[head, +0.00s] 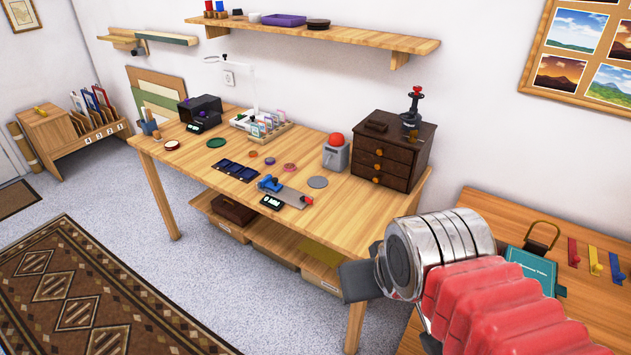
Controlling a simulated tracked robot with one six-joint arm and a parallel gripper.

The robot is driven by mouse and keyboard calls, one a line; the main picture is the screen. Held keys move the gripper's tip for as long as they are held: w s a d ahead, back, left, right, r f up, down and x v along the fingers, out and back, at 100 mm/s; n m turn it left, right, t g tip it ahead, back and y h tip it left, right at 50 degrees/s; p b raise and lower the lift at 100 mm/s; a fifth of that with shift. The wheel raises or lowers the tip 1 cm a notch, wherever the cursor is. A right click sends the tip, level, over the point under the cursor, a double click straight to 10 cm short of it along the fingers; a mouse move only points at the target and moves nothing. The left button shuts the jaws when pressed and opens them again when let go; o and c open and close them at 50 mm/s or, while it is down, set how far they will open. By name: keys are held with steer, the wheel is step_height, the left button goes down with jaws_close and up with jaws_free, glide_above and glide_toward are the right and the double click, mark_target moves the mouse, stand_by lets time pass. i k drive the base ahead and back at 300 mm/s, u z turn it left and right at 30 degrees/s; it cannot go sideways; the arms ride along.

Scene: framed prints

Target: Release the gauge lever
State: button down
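The gauge (286,195) lies near the front edge of the wooden workbench (200,160). It has a grey plate, a blue part (270,184) at its left end and a small black display (271,202) that seems to read "0 MM". A small red-orange piece (306,200) shows at its right end; I cannot tell which part is the lever. My gripper (357,281) is at the lower right, beyond the bench's front edge in the picture and apart from the gauge. Its dark end is seen side-on, so its opening is hidden.
Dark blue pads (235,170), a grey disc (318,182) and a grey box with a red dome (335,152) lie near the gauge. A brown drawer cabinet (392,150) stands at the bench's right. A side table (480,215) is at far right.

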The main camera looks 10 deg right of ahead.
mark_target(302, 199)
steer(key=u, duration=0.45)
steer(key=i, duration=1.1)
steer(key=u, duration=0.55)
